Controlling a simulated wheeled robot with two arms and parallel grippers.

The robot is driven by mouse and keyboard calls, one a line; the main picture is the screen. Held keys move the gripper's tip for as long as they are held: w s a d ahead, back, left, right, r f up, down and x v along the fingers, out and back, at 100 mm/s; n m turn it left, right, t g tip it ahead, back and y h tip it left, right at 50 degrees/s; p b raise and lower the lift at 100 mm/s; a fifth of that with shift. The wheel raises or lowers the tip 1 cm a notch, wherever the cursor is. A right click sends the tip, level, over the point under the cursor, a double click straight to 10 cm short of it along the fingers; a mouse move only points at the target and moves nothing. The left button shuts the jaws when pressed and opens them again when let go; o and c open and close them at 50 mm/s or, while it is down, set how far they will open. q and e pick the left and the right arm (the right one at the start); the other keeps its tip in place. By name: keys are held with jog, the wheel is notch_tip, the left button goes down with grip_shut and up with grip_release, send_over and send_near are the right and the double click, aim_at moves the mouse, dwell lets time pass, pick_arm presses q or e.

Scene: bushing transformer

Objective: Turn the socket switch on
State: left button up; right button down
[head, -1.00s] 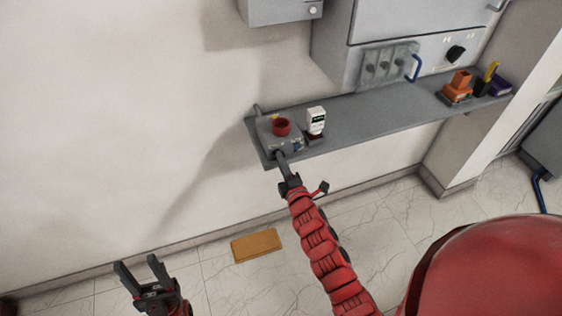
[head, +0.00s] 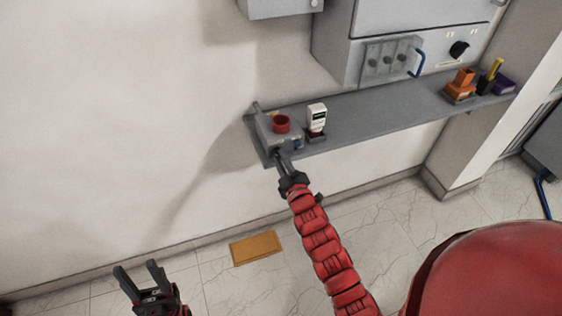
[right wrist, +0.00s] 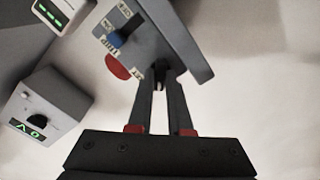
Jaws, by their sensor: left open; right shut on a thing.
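A grey socket box (head: 265,127) with a red round cap (head: 281,123) sits at the left end of the wall shelf. My right gripper (head: 279,158) is at the box's front. Its fingertips (right wrist: 159,80) are closed around a small dark switch (right wrist: 158,72) on the box, mostly hidden between them. My left gripper (head: 137,268) is open and empty, low at the left, away from the shelf.
The grey shelf (head: 385,113) carries a white meter (head: 317,118) just right of the box and an orange holder (head: 461,85) further right. A grey cabinet (head: 400,45) hangs above. A yellow plate (head: 256,248) lies on the floor. The wall at left is bare.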

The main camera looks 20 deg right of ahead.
jog(key=m, duration=0.2)
jog(key=m+b, duration=0.1)
jog(key=m, duration=0.1)
jog(key=shift+f+m, duration=0.2)
jog(key=shift+m, duration=0.1)
jog(key=m+b, duration=0.2)
jog(key=m, duration=0.2)
jog(key=shift+m, duration=0.3)
jog(key=c, duration=1.1)
grip_release()
jog(key=shift+r, duration=0.1)
jog(key=shift+s, duration=0.15)
